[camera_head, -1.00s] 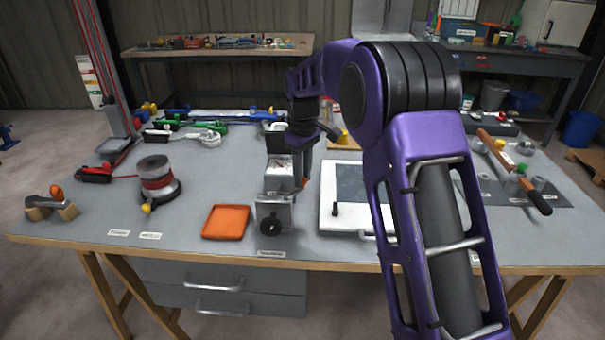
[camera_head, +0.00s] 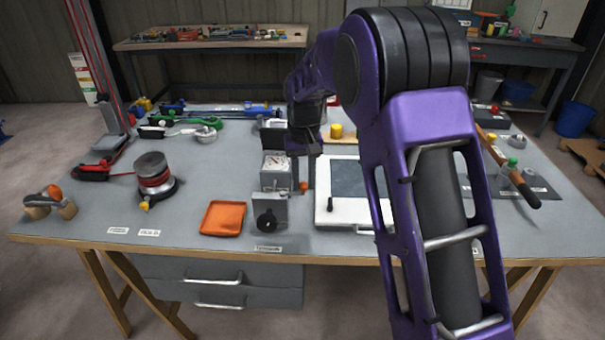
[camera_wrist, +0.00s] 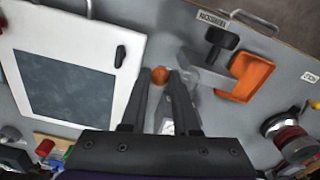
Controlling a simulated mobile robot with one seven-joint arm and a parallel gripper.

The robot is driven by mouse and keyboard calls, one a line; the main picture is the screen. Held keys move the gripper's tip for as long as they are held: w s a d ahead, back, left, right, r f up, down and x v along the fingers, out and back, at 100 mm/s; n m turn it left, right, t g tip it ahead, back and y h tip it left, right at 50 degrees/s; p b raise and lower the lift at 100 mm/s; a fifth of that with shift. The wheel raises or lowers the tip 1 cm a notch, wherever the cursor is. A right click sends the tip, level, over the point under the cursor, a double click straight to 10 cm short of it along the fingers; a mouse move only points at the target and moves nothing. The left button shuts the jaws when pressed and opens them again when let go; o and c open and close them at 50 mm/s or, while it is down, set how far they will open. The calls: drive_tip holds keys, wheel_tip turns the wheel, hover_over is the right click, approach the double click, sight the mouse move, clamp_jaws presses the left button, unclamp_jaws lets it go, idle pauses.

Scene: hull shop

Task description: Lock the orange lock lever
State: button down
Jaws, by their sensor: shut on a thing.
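The orange lock lever's round knob (camera_head: 303,187) shows at the right side of a grey tension unit (camera_head: 268,210) with a dial and a black knob. In the wrist view the orange knob (camera_wrist: 160,75) sits between my fingertips. My gripper (camera_head: 305,174) reaches down from above, just right of the dial, and is shut on the lever. It also shows in the wrist view (camera_wrist: 161,80), pointing at the bench. The rest of the lever is mostly hidden by the fingers.
An orange tray (camera_head: 223,218) lies left of the unit, and a white-framed panel (camera_head: 340,214) lies close on its right. A winch drum (camera_head: 153,175) stands further left. The bench front edge is near. My arm hides part of the right side.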

sight(302, 190)
drive_tip(key=shift+s+m, duration=0.5)
drive_tip(key=shift+m, duration=0.6)
drive_tip(key=c, duration=0.7)
unclamp_jaws()
wheel_tip(302, 190, up, 18)
drive_tip(key=p, duration=0.2)
drive_tip(key=shift+f+p, duration=0.25)
drive_tip(key=shift+p, duration=0.05)
drive_tip(key=shift+a, duration=0.1)
